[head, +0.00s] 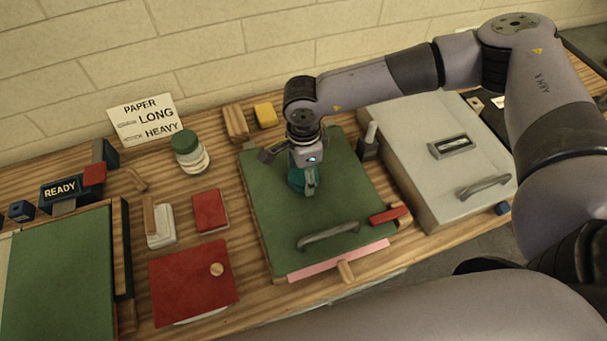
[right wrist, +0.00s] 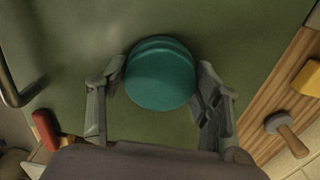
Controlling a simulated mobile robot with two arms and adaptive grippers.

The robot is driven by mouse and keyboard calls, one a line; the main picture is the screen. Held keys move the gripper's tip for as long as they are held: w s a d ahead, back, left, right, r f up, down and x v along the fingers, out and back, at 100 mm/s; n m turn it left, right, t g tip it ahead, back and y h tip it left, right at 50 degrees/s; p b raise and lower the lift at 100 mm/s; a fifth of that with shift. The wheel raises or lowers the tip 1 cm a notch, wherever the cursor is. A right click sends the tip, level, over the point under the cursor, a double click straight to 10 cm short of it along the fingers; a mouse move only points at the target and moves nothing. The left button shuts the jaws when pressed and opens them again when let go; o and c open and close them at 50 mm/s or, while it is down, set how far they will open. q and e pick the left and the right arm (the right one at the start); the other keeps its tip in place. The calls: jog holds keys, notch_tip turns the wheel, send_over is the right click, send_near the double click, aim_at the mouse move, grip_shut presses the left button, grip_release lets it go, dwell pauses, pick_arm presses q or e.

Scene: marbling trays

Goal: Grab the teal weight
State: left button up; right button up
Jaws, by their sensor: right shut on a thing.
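The teal weight (head: 296,179) is a round piece standing on the green board (head: 262,226) in the head view. It also shows in the right wrist view (right wrist: 160,75), between the two fingers. My right gripper (head: 309,184) comes down over the weight from above and is shut on it. In the right wrist view the right gripper (right wrist: 160,100) has one finger on each side of the weight. The gripper hides part of the weight in the head view. I cannot tell whether the weight touches the board. My left gripper is not in view.
A grey handle (head: 328,234) and a red-handled tool (head: 388,215) lie at the board's front. A large pale box (head: 420,130) stands to the right. A green-lidded jar (head: 188,150), red pieces (head: 210,211) and a READY sign (head: 60,190) are left. A yellow block (head: 265,115) is behind.

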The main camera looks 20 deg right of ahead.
grip_shut()
jog(key=shift+r, duration=0.1)
jog(key=shift+w+r, duration=0.1)
dwell(0.3)
